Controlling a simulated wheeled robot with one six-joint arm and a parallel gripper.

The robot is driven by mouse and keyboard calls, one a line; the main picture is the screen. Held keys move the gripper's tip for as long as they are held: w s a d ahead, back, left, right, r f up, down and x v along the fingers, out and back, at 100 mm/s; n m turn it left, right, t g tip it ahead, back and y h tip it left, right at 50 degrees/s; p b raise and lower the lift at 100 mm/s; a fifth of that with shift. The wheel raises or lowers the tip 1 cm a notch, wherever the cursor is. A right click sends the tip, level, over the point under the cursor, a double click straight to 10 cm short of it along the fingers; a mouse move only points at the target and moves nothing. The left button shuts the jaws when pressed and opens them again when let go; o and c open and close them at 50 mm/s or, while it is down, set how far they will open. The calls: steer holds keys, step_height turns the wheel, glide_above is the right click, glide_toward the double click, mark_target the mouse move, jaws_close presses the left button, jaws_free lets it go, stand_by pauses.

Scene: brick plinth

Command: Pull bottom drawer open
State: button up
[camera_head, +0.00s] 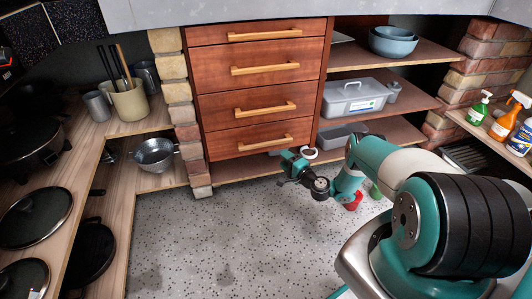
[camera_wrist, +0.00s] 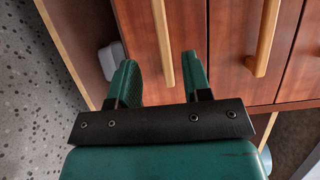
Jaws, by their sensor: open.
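The bottom drawer (camera_head: 225,146) is the lowest of the reddish-brown wooden drawers and looks shut. Its pale wooden bar handle (camera_head: 265,142) runs across its front. My gripper (camera_head: 286,158) is low in front of the drawer, near the handle's right end. In the wrist view, my gripper's two teal fingers (camera_wrist: 160,68) are open. The bottom drawer's handle (camera_wrist: 162,35) shows between them, and one end of it reaches into the gap. I cannot tell whether a finger touches the handle. The bottom drawer's front (camera_wrist: 138,25) fills the space behind the fingers.
The other drawers (camera_head: 255,66) above look shut, and the handle of the one above (camera_wrist: 264,38) is beside the fingers. A grey object (camera_wrist: 112,60) lies under the bottom drawer. The speckled floor (camera_head: 220,235) in front is clear. Open shelves (camera_head: 410,93) stand right.

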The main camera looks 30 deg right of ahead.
mark_target(267, 145)
steer(key=w+b, duration=0.4)
steer(key=b, duration=0.1)
steer(key=w+a+b, duration=0.1)
steer(key=w+b, duration=0.3)
steer(key=b, duration=0.1)
steer(key=w+b, duration=0.3)
steer(key=b, duration=0.3)
steer(key=shift+w+a, duration=0.2)
steer(key=shift+w, duration=0.2)
jaws_close()
